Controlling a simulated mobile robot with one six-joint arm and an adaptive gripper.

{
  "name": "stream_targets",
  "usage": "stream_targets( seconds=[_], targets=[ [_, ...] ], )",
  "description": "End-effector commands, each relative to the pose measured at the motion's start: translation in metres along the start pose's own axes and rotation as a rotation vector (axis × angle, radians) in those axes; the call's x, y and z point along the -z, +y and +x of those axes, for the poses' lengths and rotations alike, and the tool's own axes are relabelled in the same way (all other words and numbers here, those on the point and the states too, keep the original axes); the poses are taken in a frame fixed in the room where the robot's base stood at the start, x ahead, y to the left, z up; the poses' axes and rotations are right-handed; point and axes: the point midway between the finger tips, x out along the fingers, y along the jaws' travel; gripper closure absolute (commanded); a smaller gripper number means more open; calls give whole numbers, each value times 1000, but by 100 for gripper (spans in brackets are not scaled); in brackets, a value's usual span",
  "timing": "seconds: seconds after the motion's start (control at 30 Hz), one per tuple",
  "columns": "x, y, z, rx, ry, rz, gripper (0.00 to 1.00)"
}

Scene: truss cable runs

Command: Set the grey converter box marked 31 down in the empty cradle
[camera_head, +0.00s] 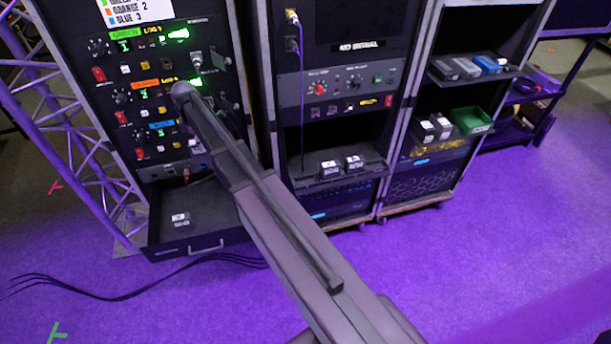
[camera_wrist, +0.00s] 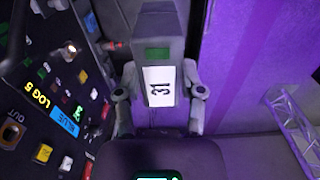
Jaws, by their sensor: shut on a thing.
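The grey converter box (camera_wrist: 160,28) is in the wrist view, with a white label reading 31 and a green patch beside the label. My gripper (camera_wrist: 160,98) is shut on it, with one finger against each side. In the head view my arm crosses the left rack, and I cannot make out the gripper or the held box there. I cannot clearly pick out the empty cradle in either view.
The rack panel (camera_wrist: 62,125) with knobs, buttons and a blue label is close on the left in the wrist view. An open drawer (camera_head: 206,243) holds a small box (camera_head: 180,219). The middle rack's shelf bears two small boxes (camera_head: 330,168).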

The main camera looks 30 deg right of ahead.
Motion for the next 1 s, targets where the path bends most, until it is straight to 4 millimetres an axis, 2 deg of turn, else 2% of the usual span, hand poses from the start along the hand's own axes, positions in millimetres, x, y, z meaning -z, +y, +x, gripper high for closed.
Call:
stream_targets(
  seconds=[0.03,0.2,0.4,0.6,1.0],
  targets=[
    [0,0,-18,0,0,0,100],
    [0,0,-46,0,0,0,100],
    [0,0,-71,0,0,0,100],
    [0,0,-82,0,0,0,100],
    [0,0,-82,0,0,0,100]
  ],
)
